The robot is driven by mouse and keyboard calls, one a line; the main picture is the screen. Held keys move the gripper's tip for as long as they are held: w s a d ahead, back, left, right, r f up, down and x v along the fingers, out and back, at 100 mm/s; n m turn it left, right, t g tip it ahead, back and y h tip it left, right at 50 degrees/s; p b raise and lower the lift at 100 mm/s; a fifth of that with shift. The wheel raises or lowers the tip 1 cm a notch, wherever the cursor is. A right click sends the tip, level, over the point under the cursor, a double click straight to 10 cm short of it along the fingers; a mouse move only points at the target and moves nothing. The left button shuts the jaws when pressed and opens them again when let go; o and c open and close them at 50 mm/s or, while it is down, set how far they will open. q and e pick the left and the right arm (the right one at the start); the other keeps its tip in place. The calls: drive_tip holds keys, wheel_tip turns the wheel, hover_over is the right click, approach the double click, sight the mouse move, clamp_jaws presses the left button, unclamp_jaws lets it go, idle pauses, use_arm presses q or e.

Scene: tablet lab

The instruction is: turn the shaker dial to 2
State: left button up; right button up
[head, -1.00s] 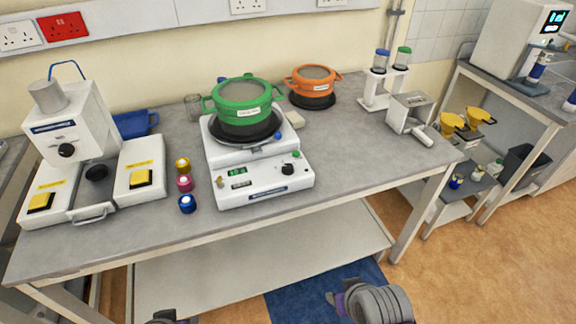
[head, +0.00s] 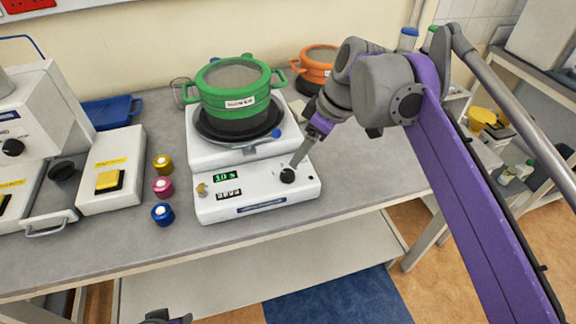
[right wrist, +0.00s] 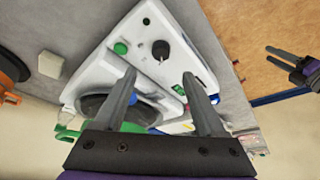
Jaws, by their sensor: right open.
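The white shaker (head: 255,206) stands on the bench and carries a green pot (head: 232,82). Its black dial (head: 288,176) is at the right of the front panel; the dial also shows in the right wrist view (right wrist: 160,49). The dial's numbers are too small to read. My right gripper (head: 299,158) is just above and behind the dial. In the right wrist view its fingers (right wrist: 160,74) are apart with nothing between them, and the dial lies beyond the tips. My left gripper (head: 166,317) is barely visible at the bottom edge of the head view.
Yellow, pink and blue small jars (head: 162,188) stand left of the shaker. A white device with a yellow button (head: 108,181) is farther left. An orange pot (head: 318,66) stands behind my right arm. The bench front is clear.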

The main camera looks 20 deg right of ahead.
sight(288, 173)
drive_tip(key=b+x, duration=0.1)
drive_tip(key=x, duration=0.8)
drive_tip(key=shift+s+f, duration=0.1)
drive_tip(key=shift+f, duration=0.05)
drive_tip(key=shift+c, duration=0.3)
clamp_jaws()
